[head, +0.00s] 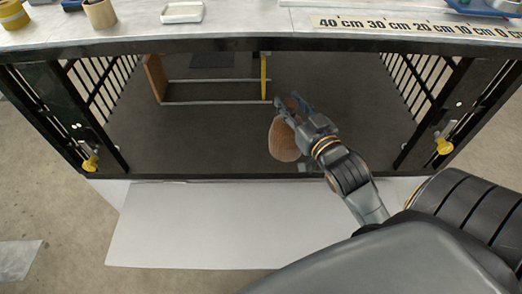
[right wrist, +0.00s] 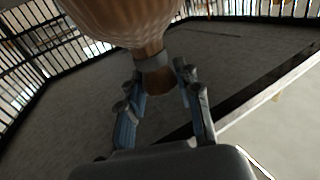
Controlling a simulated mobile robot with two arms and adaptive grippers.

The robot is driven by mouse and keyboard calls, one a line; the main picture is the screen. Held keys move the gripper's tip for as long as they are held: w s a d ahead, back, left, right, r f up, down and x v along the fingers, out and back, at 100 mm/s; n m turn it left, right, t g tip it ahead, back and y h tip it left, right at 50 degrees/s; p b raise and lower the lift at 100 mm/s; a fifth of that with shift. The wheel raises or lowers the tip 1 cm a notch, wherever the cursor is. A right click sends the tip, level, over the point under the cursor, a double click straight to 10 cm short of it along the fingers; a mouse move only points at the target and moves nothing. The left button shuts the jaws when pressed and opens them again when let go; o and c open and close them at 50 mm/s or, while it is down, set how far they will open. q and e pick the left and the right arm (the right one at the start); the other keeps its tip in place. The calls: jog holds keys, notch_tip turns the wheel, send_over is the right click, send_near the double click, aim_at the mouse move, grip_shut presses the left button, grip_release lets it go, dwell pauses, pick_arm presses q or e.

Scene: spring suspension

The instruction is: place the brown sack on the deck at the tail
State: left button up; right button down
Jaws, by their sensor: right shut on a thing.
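The brown sack (head: 283,142) hangs below my right gripper (head: 290,104) in the head view, over the near part of the dark deck (head: 210,135), right of its middle. In the right wrist view the fingers of my right gripper (right wrist: 158,85) are shut at the narrow neck of the sack (right wrist: 125,18), whose wide body fills the top of the picture. I cannot tell from these views how high the sack is above the deck. My left gripper is not in view.
Black barred sides (head: 425,85) bound the deck left and right. A wooden-ended rack (head: 155,78) stands at the back. A yellow fitting (head: 90,161) is on the left post. A white panel (head: 220,225) lies in front. A bench with a ruler (head: 410,25) spans the top.

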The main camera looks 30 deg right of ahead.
aim_at(299, 120)
jog(key=d, duration=0.1)
jog(key=d+f+b, duration=0.1)
jog(key=shift+s+d, duration=0.1)
jog(key=shift+d, duration=0.3)
jog(key=shift+d+h+b, duration=0.3)
jog(key=shift+b, duration=0.1)
jog(key=shift+d, duration=0.15)
jog(key=shift+w+d, duration=0.15)
jog(key=shift+w, duration=0.3)
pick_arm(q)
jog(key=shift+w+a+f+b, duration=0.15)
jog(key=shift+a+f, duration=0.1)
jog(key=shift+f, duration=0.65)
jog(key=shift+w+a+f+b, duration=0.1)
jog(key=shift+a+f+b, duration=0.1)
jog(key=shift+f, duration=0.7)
pick_arm(e)
jog(key=w+d+f, duration=0.3)
jog(key=w+f, duration=0.9)
jog(key=shift+w+f, duration=0.35)
jog(key=shift+f, duration=0.1)
